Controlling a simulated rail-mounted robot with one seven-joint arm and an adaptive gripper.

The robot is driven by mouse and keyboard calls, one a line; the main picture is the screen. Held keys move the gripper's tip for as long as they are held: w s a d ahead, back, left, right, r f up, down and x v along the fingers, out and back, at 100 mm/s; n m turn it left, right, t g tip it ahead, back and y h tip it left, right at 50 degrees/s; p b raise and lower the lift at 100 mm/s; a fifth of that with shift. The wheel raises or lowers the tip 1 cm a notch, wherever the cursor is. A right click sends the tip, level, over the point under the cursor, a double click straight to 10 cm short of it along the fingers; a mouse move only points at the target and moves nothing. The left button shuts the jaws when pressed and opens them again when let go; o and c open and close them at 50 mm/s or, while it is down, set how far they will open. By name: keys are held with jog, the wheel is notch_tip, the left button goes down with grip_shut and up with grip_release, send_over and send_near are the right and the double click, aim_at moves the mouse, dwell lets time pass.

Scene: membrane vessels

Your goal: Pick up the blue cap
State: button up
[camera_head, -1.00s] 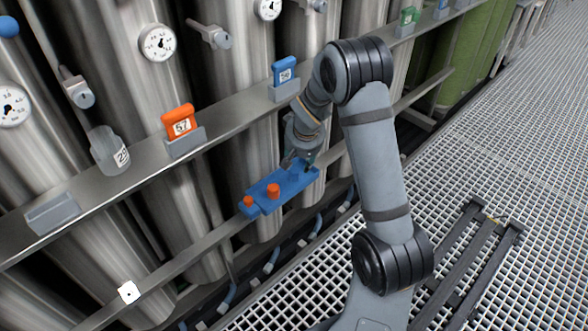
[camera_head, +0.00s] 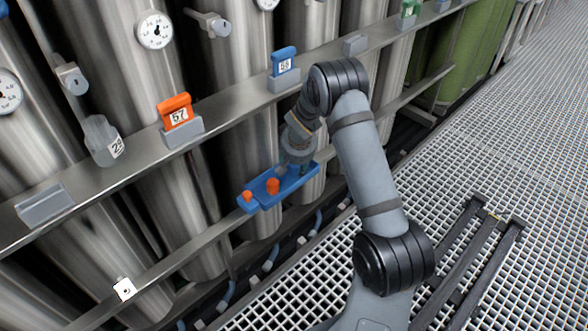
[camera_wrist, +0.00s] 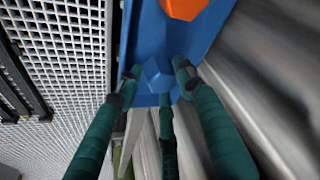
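The blue cap (camera_wrist: 157,76) is a faceted piece lying in the blue tray (camera_wrist: 140,30), in the middle of the wrist view. My gripper (camera_wrist: 158,78) has three green fingers, spread open around the cap. One fingertip is on each side and one below it in the picture; I cannot tell whether any touches it. In the head view the blue tray (camera_head: 295,191) is fixed along the lower rail, with my gripper (camera_head: 293,168) over its right part. The blue cap cannot be made out there.
Orange caps (camera_head: 273,186) sit in the tray's left part; one also shows at the top of the wrist view (camera_wrist: 184,7). Steel vessels (camera_head: 225,50) stand behind. An upper rail (camera_head: 235,112) carries numbered tags.

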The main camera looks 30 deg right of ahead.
jog(key=shift+c, duration=0.9)
jog(key=c, duration=0.6)
jog(key=shift+o, duration=0.2)
jog(key=shift+s, duration=0.1)
